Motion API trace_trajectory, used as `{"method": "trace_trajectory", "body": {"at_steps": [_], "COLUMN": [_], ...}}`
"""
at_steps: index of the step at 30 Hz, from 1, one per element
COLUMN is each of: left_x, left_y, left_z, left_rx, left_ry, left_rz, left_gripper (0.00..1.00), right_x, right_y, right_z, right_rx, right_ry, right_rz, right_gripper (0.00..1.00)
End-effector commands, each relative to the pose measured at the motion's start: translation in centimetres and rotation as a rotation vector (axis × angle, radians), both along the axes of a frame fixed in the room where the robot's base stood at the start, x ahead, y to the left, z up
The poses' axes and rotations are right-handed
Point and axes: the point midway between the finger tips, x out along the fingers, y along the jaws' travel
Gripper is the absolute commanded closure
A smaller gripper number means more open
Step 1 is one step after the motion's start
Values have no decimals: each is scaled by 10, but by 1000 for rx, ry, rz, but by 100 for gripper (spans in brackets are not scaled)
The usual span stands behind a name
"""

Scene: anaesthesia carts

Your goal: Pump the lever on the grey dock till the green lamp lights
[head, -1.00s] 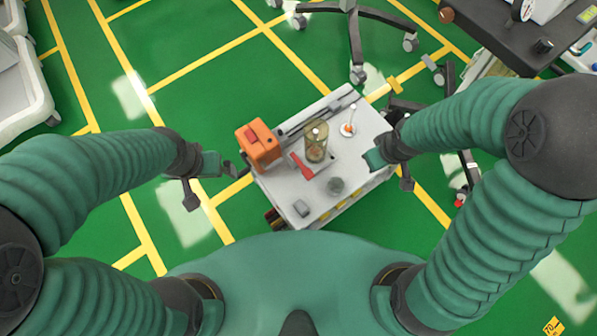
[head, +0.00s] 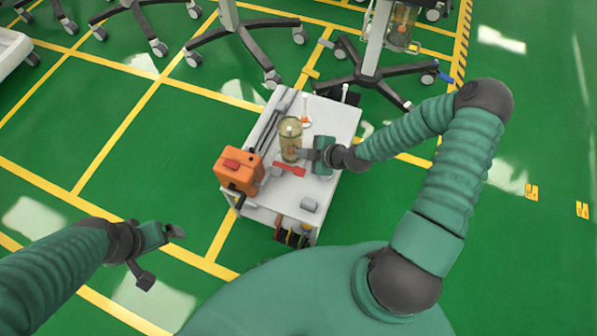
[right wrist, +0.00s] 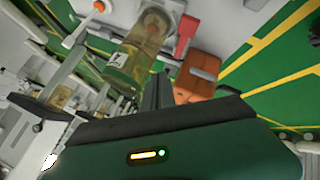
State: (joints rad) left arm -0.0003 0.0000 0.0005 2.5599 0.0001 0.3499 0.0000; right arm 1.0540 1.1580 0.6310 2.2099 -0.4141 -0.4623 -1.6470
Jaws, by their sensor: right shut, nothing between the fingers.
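An amber see-through canister (head: 289,140) stands upright on the cart top, and its lower end hides most of the dock. A red lever (head: 288,169) sticks out in front of it. In the right wrist view the canister (right wrist: 138,52) and the red lever (right wrist: 187,33) lie just beyond my fingers. I cannot make out a lamp on the dock. My right gripper (head: 303,154) is shut and empty close to the canister's right side, above the lever; contact cannot be told. My left gripper (head: 177,232) is off the cart, over the floor at lower left; its jaws are too small to read.
An orange box (head: 239,172) stands at the left of the white cart top (head: 338,113). A small grey block (head: 309,205) lies near the front edge. A white-and-orange post (head: 305,110) stands behind the canister. Wheeled stand bases (head: 368,75) occupy the floor behind.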

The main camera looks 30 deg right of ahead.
Motion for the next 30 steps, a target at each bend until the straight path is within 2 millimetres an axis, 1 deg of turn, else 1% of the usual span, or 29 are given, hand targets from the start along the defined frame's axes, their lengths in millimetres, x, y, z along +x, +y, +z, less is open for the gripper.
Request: {"method": "trace_trajectory", "body": {"at_steps": [5,15,18,23,30], "left_x": [0,0,0,0,0], "left_y": [0,1,1,1,1], "left_z": [-16,-62,-69,-75,-75], "left_rx": [0,0,0,0,0], "left_ry": [0,0,0,0,0], "left_rz": [0,1,1,1,1], "left_gripper": [2,2,2,2,2], "right_x": [-1,-1,-1,-1,-1], "right_y": [2,1,2,2,2], "right_z": [-17,-69,-79,-87,-87], "right_rx": [-1,1,-2,-1,-1], "right_ry": [3,3,3,3,3], "right_rz": [0,-3,1,1,0], "right_gripper": [100,100,100,100,100]}}
